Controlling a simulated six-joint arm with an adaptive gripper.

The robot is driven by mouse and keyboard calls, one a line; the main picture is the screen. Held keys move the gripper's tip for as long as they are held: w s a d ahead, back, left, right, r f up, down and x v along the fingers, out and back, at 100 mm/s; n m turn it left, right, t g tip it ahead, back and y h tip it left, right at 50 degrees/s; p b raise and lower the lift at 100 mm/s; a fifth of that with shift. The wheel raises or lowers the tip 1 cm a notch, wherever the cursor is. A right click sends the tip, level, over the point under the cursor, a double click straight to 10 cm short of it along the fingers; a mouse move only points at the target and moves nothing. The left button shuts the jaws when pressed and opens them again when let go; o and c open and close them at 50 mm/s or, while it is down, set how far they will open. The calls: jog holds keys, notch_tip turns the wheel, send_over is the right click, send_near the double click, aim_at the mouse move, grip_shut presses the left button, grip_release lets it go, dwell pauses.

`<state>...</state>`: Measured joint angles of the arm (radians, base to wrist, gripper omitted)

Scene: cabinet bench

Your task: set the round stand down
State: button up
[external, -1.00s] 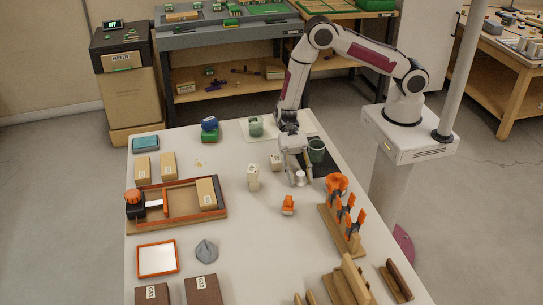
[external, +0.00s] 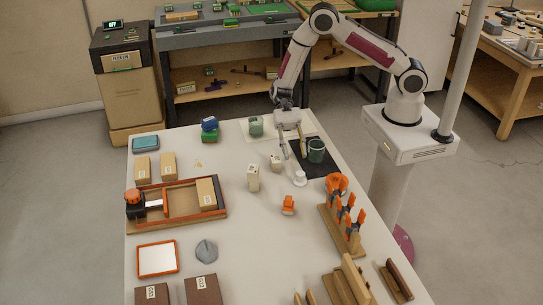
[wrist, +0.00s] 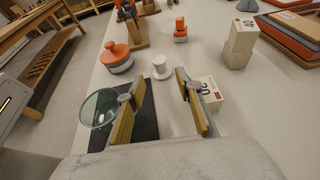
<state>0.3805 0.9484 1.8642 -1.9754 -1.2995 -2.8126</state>
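The round stand (external: 299,178) is small and white, with a wide round base and a narrower top. It stands upright on the white table beside the black mat's left edge. In the wrist view the stand (wrist: 161,70) shows ahead of my fingers, clear of both. My gripper (external: 293,155) is open and empty, above and behind the stand. In the wrist view my gripper's fingers (wrist: 153,92) are spread wide with nothing between them.
A green glass cup (external: 317,151) stands on the black mat (external: 326,171), close to my fingers' right side. Pale blocks (external: 253,178) and an orange piece (external: 288,205) stand nearby. Orange clamps on a wooden rack (external: 343,232) line the right side. Open table lies at front centre.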

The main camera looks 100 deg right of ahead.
jog(key=shift+v, duration=0.9)
jog(key=shift+w, duration=0.1)
